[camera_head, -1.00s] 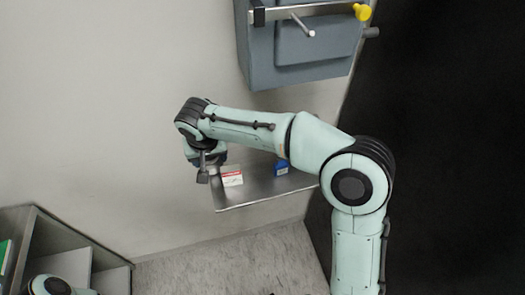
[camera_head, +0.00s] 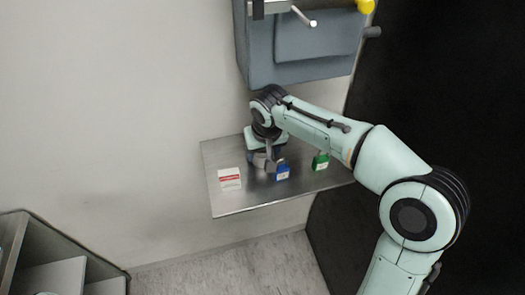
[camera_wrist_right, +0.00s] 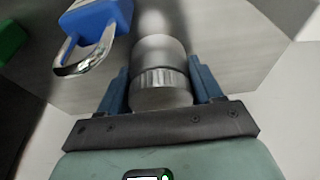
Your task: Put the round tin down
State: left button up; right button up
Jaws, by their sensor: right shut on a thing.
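My right gripper (camera_head: 268,163) is over the metal shelf (camera_head: 232,202), beside the blue padlock (camera_head: 282,172). In the right wrist view, its two blue fingers (camera_wrist_right: 161,80) are shut on the round tin (camera_wrist_right: 160,88), a grey metal cylinder with a ribbed band. The tin is upright or nearly so, just above or on the shelf; I cannot tell whether it touches. In the head view the tin is mostly hidden by the gripper. My left gripper does not show.
The blue padlock with its steel shackle (camera_wrist_right: 92,55) is close to the tin. A white box with red print (camera_head: 230,179) is at the shelf's left. A green padlock (camera_head: 320,162) is to the right. A grey wall unit (camera_head: 305,50) hangs above. The shelf's front left is bare.

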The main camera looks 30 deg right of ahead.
jog(key=shift+r, duration=0.1)
jog(key=o, duration=1.1)
jog(key=shift+f, duration=0.2)
jog(key=shift+c, duration=0.2)
